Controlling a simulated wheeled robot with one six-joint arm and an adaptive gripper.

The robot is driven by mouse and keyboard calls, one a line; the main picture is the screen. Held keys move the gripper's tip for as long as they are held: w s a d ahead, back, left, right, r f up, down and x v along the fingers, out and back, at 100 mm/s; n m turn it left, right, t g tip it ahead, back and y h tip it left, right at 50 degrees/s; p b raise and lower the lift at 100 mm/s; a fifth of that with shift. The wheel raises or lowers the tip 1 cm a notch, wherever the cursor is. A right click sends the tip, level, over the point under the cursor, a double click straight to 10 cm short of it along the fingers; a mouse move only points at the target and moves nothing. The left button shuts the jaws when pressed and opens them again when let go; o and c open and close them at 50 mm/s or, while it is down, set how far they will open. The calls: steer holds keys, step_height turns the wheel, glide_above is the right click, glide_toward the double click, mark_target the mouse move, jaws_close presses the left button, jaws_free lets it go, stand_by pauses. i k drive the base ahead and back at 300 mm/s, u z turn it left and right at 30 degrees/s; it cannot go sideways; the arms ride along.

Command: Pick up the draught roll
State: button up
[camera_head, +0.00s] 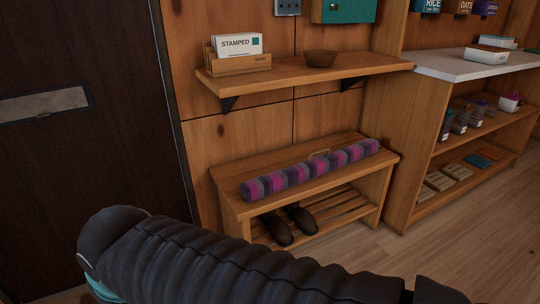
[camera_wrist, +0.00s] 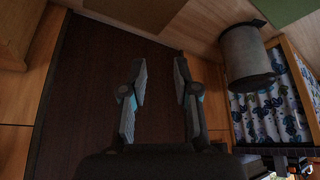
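The draught roll (camera_head: 312,170) is a long tube with purple, pink and grey checks. In the head view it lies lengthwise on top of a wooden shoe bench (camera_head: 232,208), with a small tan loop at its middle. My arm crosses the bottom of the head view, in front of the bench. My gripper (camera_wrist: 160,78) shows in the wrist view with its two fingers apart and nothing between them. The wrist view faces a dark panel and does not show the roll.
Dark shoes (camera_head: 288,225) sit on the slats under the bench. A dark door (camera_head: 80,140) is at left, shelving at right. A grey cylinder (camera_wrist: 245,55) hangs in the wrist view.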

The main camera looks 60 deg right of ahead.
mark_target(254, 189)
steer(key=z, duration=2.4)
steer(key=k, duration=1.25)
steer(key=z, duration=1.15)
steer(key=i, duration=1.8)
steer(key=u, duration=0.75)
